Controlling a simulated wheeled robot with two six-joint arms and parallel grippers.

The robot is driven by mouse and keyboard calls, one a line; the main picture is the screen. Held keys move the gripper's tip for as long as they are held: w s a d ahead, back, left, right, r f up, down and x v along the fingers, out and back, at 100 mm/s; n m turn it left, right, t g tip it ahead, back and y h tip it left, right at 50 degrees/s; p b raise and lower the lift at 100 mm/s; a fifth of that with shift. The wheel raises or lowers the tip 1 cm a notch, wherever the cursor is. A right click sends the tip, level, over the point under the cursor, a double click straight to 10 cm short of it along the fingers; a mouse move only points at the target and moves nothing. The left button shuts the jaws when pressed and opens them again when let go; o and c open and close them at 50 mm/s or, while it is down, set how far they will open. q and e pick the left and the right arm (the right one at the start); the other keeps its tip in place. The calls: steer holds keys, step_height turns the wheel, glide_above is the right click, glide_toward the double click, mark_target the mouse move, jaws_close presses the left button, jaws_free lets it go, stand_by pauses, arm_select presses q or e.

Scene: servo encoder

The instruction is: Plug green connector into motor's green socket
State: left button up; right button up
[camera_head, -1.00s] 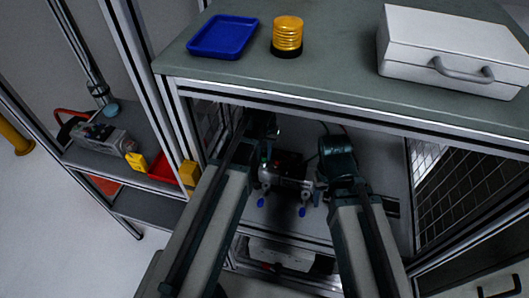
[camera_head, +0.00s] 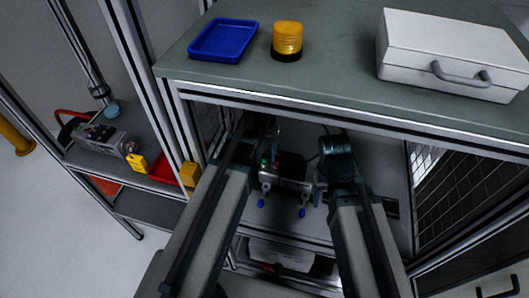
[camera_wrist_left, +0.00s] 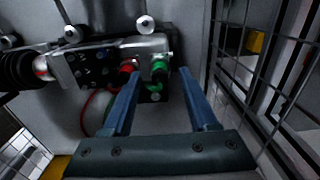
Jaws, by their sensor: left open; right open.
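The motor (camera_head: 290,172) is a silver-grey block on the shelf inside the frame, between my two arms. In the left wrist view the motor (camera_wrist_left: 95,62) has a red fitting (camera_wrist_left: 127,66) and a green fitting (camera_wrist_left: 159,68) side by side at its end. I cannot tell whether the green connector is seated in the green socket. My left gripper (camera_wrist_left: 162,74) is open, its blue fingers apart on either side of the green part and gripping nothing visible. It also shows, partly hidden, in the head view (camera_head: 275,142). My right gripper (camera_head: 318,188) is open beside the motor's right end.
A grey bench top (camera_head: 330,75) above the shelf carries a blue tray (camera_head: 224,40), an amber lamp (camera_head: 288,40) and a white case (camera_head: 450,55). Wire mesh (camera_wrist_left: 285,85) stands close to the right of my left gripper. A side shelf (camera_head: 150,135) holds another device.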

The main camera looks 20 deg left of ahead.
arm_select(q)
step_height(320, 180, up, 11)
steer(key=p, duration=1.1)
steer(key=s+d+m+y, duration=0.1)
steer(key=s+d+m, duration=0.2)
steer(key=s+d, duration=0.7)
steer(key=shift+s+r+m, duration=0.15)
steer(key=shift+s+m, duration=0.25)
steer(key=shift+s, duration=0.65)
arm_select(e)
step_height(320, 180, up, 11)
